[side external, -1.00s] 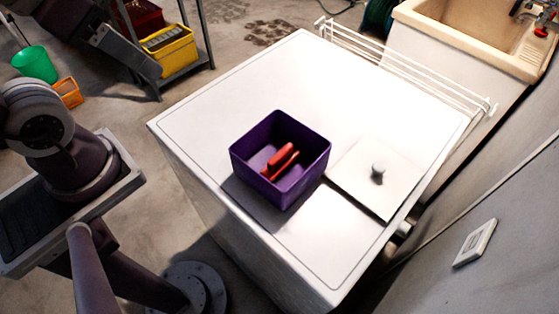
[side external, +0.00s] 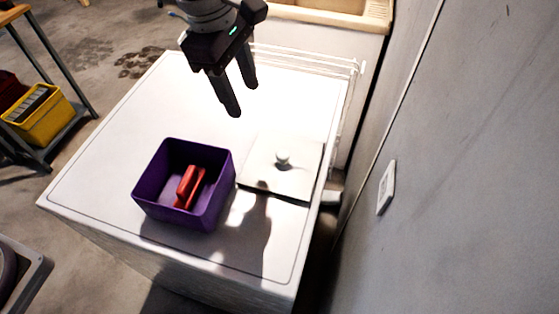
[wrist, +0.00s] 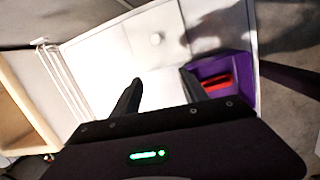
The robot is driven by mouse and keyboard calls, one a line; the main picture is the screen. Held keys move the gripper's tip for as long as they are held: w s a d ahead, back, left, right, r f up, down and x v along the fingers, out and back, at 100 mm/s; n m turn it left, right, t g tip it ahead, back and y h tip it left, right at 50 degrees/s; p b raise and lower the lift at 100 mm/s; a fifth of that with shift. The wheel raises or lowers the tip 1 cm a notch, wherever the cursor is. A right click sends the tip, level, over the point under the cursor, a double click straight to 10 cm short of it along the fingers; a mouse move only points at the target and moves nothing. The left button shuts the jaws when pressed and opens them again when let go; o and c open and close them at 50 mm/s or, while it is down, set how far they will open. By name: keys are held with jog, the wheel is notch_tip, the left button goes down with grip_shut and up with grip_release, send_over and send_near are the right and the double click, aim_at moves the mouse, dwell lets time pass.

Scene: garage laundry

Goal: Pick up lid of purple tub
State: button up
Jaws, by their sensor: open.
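The purple tub (side external: 160,200) stands open on the white machine top, with a red object (side external: 190,186) inside it. The lid is a flat white square (side external: 300,180) with a round knob (side external: 282,158), lying on the white top just right of the tub. My gripper (side external: 246,98) is open and empty, above and behind the tub and lid in the side view. In the wrist view, the fingers (wrist: 160,90) point toward the lid (wrist: 170,50) and its knob (wrist: 156,39). The tub (wrist: 220,66) is partly hidden behind the right finger there.
The white top (side external: 110,130) is otherwise clear. A grey wall with a switch plate (side external: 386,187) is at right. A yellow bin (side external: 40,118) sits on a shelf at left.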

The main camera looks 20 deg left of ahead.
aim_at(283, 154)
jog(key=d+f+n, duration=0.1)
jog(key=d+f, duration=0.1)
jog(key=f, duration=0.1)
jog(key=d+f+n, duration=0.1)
jog(key=d+f, duration=0.1)
jog(key=f, duration=0.1)
jog(key=d+f+n, duration=0.1)
jog(key=d+f, duration=0.1)
jog(key=f, duration=0.1)
jog(key=shift+w+d+g, duration=0.15)
jog(key=shift+w+g, duration=0.15)
jog(key=shift+g, duration=0.1)
jog(key=f, duration=0.6)
jog(key=shift+w+d+f, duration=0.3)
jog(key=shift+w, duration=0.05)
grip_shut()
